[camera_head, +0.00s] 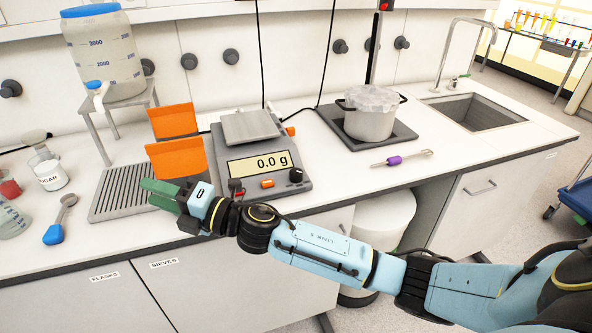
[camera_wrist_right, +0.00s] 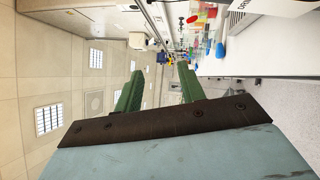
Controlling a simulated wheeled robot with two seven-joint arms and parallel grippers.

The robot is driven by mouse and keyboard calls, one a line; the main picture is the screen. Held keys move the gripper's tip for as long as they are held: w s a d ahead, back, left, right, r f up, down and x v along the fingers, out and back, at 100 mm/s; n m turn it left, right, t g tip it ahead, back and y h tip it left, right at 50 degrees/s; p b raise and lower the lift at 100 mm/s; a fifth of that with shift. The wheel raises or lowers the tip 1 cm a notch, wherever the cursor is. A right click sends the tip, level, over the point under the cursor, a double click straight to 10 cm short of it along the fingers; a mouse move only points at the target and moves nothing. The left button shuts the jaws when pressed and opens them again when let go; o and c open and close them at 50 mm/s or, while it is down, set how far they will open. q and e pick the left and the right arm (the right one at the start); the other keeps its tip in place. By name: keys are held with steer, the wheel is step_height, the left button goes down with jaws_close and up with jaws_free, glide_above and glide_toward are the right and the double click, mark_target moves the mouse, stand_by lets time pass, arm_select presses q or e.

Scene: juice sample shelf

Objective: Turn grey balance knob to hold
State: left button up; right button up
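The balance (camera_head: 301,188) stands on the bench with its display reading 0.0 g. A dark grey knob (camera_head: 296,175) sits at the right end of its front panel; its setting is too small to read. My right gripper (camera_head: 158,193), with green fingers, is left of the balance, near the bench's front edge and apart from the knobs. The right wrist view shows its fingers (camera_wrist_right: 158,85) spread with nothing between them. My left gripper is not in view.
A pot (camera_head: 370,120) sits on a dark plate to the right. A purple-handled tool (camera_head: 395,160) lies on the bench. A blue scoop (camera_head: 54,234) lies far left.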

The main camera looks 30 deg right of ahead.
steer(key=a+r+n+g+y, duration=0.25)
steer(key=n+g, duration=0.25)
steer(key=n, duration=0.3)
step_height(320, 180, up, 2)
steer(key=n+g+h, duration=0.9)
steer(key=n+h, duration=0.5)
steer(key=h, duration=0.3)
glide_above(296, 171)
step_height(296, 171, down, 12)
steer(key=shift+f+b, duration=0.25)
steer(key=shift+b, duration=0.45)
steer(key=c, duration=0.7)
